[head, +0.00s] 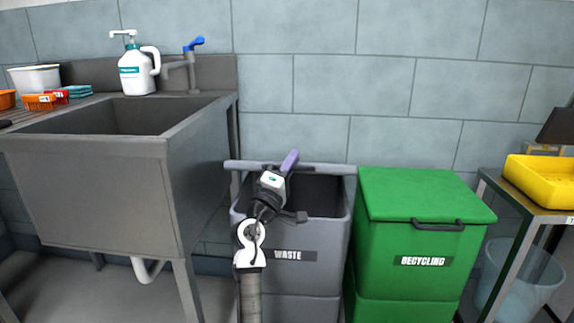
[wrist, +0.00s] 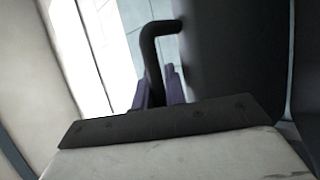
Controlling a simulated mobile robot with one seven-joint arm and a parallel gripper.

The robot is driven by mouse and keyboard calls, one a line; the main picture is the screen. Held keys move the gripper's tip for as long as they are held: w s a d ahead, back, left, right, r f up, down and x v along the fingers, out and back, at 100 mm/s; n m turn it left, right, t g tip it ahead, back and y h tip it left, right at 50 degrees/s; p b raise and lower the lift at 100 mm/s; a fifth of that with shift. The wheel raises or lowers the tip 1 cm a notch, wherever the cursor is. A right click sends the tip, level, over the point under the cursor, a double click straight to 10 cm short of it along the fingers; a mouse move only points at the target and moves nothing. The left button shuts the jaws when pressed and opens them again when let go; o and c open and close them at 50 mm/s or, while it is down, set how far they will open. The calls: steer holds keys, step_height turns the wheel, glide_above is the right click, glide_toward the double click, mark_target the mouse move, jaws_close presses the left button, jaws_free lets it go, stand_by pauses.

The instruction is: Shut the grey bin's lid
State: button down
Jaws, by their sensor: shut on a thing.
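The grey bin (head: 330,235), labelled WASTE, stands against the tiled wall with its dark inside showing. Its lid (head: 335,168) is open at the back and shows as a thin grey edge in the head view. In the wrist view the lid's dark panel (wrist: 235,50) fills the upper right, with a black bar handle (wrist: 150,50) on it. My gripper (head: 291,158) reaches over the bin to the lid's edge. In the wrist view its purple fingers (wrist: 160,90) are shut on the handle. My arm hides part of the bin's front and opening.
A green recycling bin (head: 425,200) with its lid down stands close on the right. A steel sink (head: 90,190) stands on the left. A table with a yellow tray (head: 540,180) and a clear bucket (head: 520,275) are at the far right.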

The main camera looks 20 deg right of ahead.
steer(key=shift+s+a+r, duration=0.15)
steer(key=shift+s, duration=0.2)
steer(key=c, duration=1.7)
jaws_free()
steer(key=shift+r, duration=0.15)
steer(key=shift+f, duration=0.3)
steer(key=shift+r, duration=0.1)
step_height(320, 180, up, 20)
steer(key=p, duration=0.6)
steer(key=shift+r, duration=0.15)
